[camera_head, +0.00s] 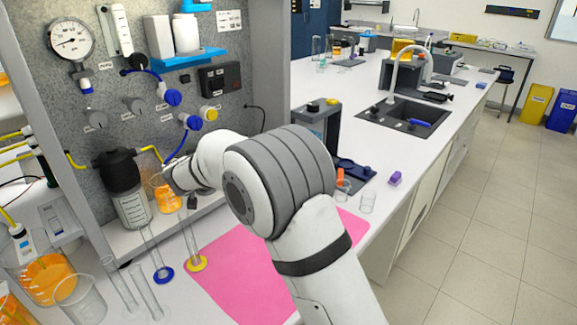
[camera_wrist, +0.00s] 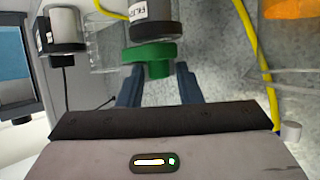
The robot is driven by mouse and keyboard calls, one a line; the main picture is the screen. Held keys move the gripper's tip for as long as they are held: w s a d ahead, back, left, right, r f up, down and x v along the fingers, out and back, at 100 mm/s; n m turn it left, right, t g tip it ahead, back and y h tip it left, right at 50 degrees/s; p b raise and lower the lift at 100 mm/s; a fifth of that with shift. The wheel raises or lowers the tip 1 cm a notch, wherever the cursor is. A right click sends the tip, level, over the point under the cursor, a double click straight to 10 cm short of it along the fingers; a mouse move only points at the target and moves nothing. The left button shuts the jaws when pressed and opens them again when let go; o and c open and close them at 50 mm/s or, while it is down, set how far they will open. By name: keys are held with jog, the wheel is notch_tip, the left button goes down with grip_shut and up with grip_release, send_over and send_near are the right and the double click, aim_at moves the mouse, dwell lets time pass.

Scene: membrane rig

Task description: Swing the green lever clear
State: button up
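The green lever (camera_wrist: 150,54) shows in the wrist view just ahead of my gripper (camera_wrist: 158,80). The two blue fingers stand apart. A narrow green stub of the lever lies between the fingertips, with gaps on both sides. In the head view my arm covers the lever, and my fingertips cannot be made out there.
A dark canister (camera_head: 118,178) stands left of my wrist in the head view, with yellow tubing near it. Glass cylinders (camera_head: 160,258) stand in front. A pink mat (camera_head: 240,275) lies on the bench below my arm. Grey panel knobs and blue valves (camera_head: 171,97) are behind.

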jog(key=shift+a+r+m+h+p, duration=0.3)
jog(key=shift+r+m+h+p, duration=0.1)
jog(key=shift+p, duration=2.2)
